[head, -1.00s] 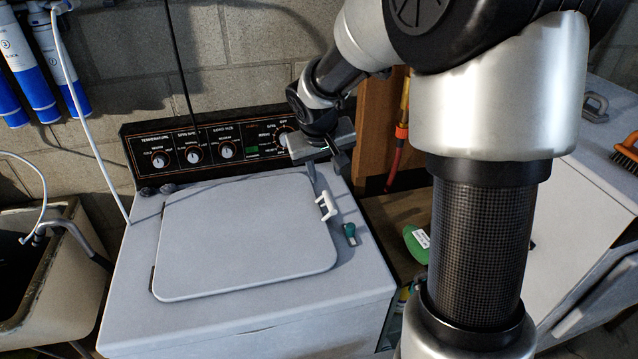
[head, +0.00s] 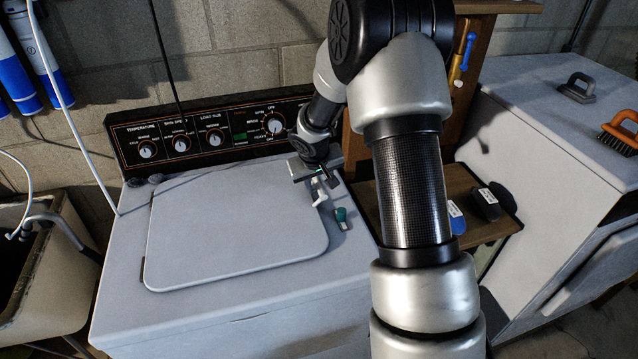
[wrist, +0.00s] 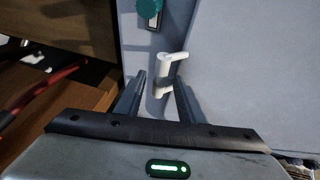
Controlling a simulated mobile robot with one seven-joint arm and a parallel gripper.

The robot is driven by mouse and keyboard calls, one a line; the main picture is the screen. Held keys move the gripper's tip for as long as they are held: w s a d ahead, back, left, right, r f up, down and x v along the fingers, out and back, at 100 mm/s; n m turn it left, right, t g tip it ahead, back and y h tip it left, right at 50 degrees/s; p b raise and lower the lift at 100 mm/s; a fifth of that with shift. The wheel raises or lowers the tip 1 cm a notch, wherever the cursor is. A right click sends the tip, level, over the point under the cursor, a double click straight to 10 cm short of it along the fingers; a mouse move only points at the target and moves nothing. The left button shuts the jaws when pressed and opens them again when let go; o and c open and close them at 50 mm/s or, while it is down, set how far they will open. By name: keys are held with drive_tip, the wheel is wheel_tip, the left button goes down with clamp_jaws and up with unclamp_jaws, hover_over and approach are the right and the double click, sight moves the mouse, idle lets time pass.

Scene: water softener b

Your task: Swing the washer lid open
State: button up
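The washer lid (head: 235,232) is a pale grey rounded panel lying flat and shut on top of the washer (head: 120,290). A white bar handle (head: 319,193) stands at the lid's right edge; it also shows in the wrist view (wrist: 170,66). My gripper (head: 324,180) is just above and behind the handle in the head view. In the wrist view my gripper (wrist: 161,82) is open, with a dark finger on each side of the handle's near end. I cannot tell whether either finger touches it.
A teal-knobbed part (head: 341,215) lies on the washer top right of the handle. The control panel (head: 210,133) rises behind the lid. A wooden shelf (head: 500,225) and a white cabinet (head: 550,130) stand to the right, a sink (head: 40,270) to the left.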

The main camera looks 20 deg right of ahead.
clamp_jaws()
